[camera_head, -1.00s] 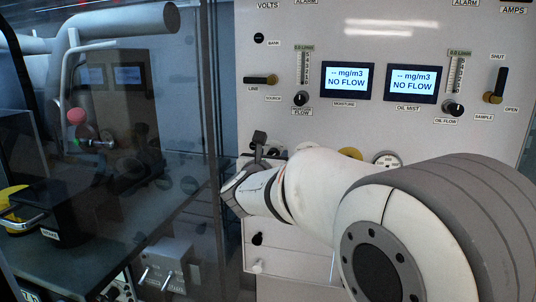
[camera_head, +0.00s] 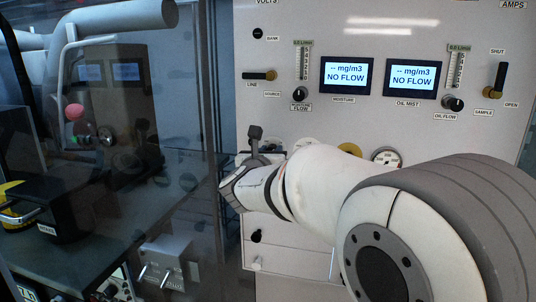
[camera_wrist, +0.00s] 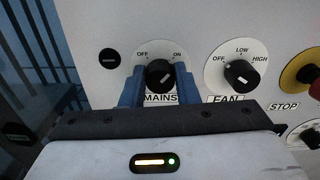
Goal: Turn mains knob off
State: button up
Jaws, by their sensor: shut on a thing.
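The black mains knob (camera_wrist: 160,74) sits on a round white dial marked OFF at upper left and ON at upper right, above the MAINS label. Its white line is slanted, rising toward the ON side. My gripper (camera_wrist: 158,82) has one blue finger on each side of the knob and is shut on it. In the head view my wrist is up against the panel (camera_head: 420,40), and the fingers and knob are hidden there.
In the wrist view, the fan knob (camera_wrist: 240,74) is close on the right, with a red stop button (camera_wrist: 314,78) on a yellow collar beyond it. A small black round fitting (camera_wrist: 110,58) is on the left. A glass-fronted enclosure (camera_head: 130,200) stands left of my wrist.

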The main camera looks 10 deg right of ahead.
jog(key=n+b, duration=0.2)
jog(key=n, duration=1.4)
jog(key=shift+a+n, duration=0.1)
jog(key=shift+n, duration=0.3)
dwell(0.4)
jog(key=o, duration=0.8)
jog(key=shift+o, duration=0.9)
jog(key=shift+f, duration=0.1)
jog(key=b+v, duration=0.2)
jog(key=v, duration=0.6)
